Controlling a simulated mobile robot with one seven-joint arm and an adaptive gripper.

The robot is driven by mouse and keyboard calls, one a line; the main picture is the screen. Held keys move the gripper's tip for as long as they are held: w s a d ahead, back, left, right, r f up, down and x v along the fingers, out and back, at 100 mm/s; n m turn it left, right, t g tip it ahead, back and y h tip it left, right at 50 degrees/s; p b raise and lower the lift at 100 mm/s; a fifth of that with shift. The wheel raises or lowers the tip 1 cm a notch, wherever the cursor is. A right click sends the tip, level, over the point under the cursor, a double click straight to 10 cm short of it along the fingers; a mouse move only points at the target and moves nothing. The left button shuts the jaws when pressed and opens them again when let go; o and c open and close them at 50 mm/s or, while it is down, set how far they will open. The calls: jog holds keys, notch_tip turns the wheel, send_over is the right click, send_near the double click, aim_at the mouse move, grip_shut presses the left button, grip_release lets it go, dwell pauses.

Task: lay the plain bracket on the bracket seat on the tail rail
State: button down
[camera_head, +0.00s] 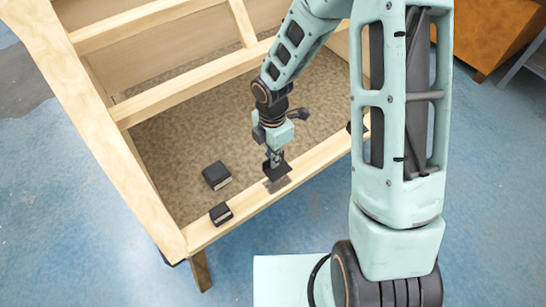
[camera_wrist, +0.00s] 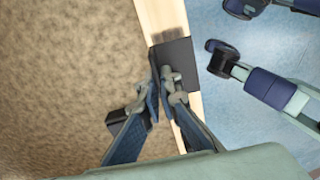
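The plain bracket (camera_head: 276,169) is a dark, flat piece with no light stripe. My gripper (camera_head: 274,155) is shut on it, with the bracket over or on the front tail rail (camera_head: 312,162). In the wrist view my gripper's fingertips (camera_wrist: 167,84) meet at the bracket (camera_wrist: 181,58), which lies across the rail's width. A grey patch on the rail, seemingly the bracket seat (camera_head: 279,185), shows just in front of the bracket. In the wrist view a brownish patch (camera_wrist: 168,36) shows beside the bracket. I cannot tell whether the bracket touches the rail.
A dark block with a light stripe (camera_head: 221,213) sits on the rail to the left. A similar block (camera_head: 216,175) lies on the brown panel (camera_head: 180,150) inside the frame. Another dark piece (camera_head: 365,127) shows partly behind my arm. Wooden side rails (camera_head: 75,90) bound the panel.

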jog(key=shift+f+b, duration=2.5)
jog(key=shift+f, duration=0.9)
jog(key=shift+f, duration=0.3)
jog(key=c, duration=2.1)
grip_release()
notch_tip(320, 180, up, 12)
jog(key=shift+r, duration=0.1)
jog(key=shift+w, duration=0.1)
